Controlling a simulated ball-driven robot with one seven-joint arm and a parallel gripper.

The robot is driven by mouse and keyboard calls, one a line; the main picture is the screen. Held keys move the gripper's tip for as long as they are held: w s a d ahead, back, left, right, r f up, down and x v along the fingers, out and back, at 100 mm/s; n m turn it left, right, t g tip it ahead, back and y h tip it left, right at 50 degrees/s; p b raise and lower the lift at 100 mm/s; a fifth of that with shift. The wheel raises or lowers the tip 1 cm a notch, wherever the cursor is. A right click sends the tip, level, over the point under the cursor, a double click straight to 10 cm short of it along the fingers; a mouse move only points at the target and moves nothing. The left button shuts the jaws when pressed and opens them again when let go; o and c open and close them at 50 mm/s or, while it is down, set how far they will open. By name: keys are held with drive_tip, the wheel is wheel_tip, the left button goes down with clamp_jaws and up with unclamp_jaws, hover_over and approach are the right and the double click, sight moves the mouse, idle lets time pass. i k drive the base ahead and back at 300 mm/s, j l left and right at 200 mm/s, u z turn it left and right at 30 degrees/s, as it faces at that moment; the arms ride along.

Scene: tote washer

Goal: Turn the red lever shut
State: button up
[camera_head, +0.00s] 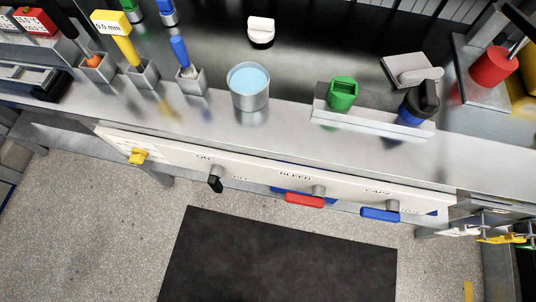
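The red lever (304,200) is on the front face of the white panel strip (250,172) along the bench edge, under a label that seems to read "BLEED". Its handle lies roughly along the panel, left to right, below a grey metal stem (319,189). I cannot tell from this view whether that position is open or shut. My gripper is not in view, and nothing is touching the lever.
The same panel carries a yellow knob (138,156), a black lever (215,184) pointing down, and a blue lever (380,214). A metal cup of blue liquid (249,88) stands on the bench above. A black mat (280,260) lies on clear floor in front.

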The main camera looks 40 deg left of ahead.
sight(317, 200)
drive_tip(key=l+u, duration=0.3)
drive_tip(key=u, duration=0.15)
drive_tip(key=l+u, duration=0.25)
drive_tip(key=u, duration=0.15)
drive_tip(key=k+l+u, duration=0.1)
drive_tip(key=l+u, duration=0.15)
drive_tip(key=u, duration=0.2)
drive_tip(key=k+l, duration=0.1)
drive_tip(key=l, duration=0.15)
drive_tip(key=k+l, duration=0.1)
drive_tip(key=l, duration=0.15)
drive_tip(key=l+u, duration=0.1)
drive_tip(key=u, duration=1.05)
drive_tip(key=k+j, duration=0.05)
